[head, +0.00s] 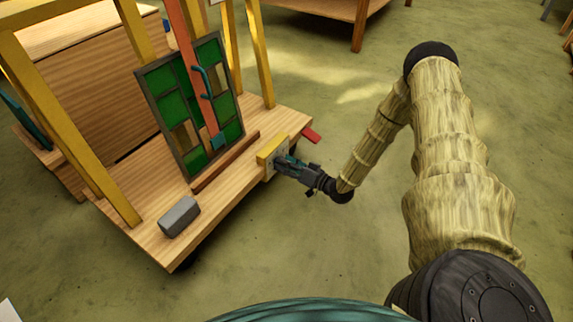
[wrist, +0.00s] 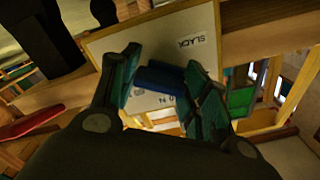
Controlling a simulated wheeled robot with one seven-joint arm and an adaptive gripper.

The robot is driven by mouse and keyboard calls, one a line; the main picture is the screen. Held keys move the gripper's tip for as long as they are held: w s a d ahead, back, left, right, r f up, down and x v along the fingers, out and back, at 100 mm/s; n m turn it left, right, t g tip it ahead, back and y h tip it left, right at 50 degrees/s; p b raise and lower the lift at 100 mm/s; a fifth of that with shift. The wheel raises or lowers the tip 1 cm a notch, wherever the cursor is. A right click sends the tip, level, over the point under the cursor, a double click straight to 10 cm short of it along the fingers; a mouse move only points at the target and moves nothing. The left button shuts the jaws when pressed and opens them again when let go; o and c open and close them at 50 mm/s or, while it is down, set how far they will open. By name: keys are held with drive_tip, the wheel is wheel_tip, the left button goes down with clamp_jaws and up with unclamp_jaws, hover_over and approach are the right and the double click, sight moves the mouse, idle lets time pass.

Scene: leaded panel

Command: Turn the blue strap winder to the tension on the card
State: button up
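The blue strap winder (wrist: 160,80) shows in the wrist view as a short blue bar in front of a white plate (wrist: 188,22) printed with "SLACK" and other partly hidden letters. My gripper (wrist: 162,82) has one teal finger at each end of the visible blue bar. The bar fills the gap, but whether the fingers press on it is unclear. In the head view my gripper (head: 284,163) is at the plate on the cart's right edge and hides the winder. No tension card can be read in these frames.
The wooden cart (head: 150,232) carries a green leaded panel (head: 172,105) with a red strap (head: 190,60) across it, between yellow posts. A grey block (head: 179,216) lies at its front. A red piece (head: 312,135) juts out beyond my gripper.

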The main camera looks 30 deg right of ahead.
drive_tip(key=shift+c, duration=1.4)
drive_tip(key=shift+r+p, duration=0.1)
drive_tip(key=shift+p, duration=0.25)
drive_tip(key=shift+n, duration=0.4)
drive_tip(key=o, duration=1)
drive_tip(key=shift+s+d, duration=0.1)
drive_tip(key=v, duration=1.1)
drive_tip(key=shift+s+d, duration=0.1)
drive_tip(key=shift+s, duration=0.3)
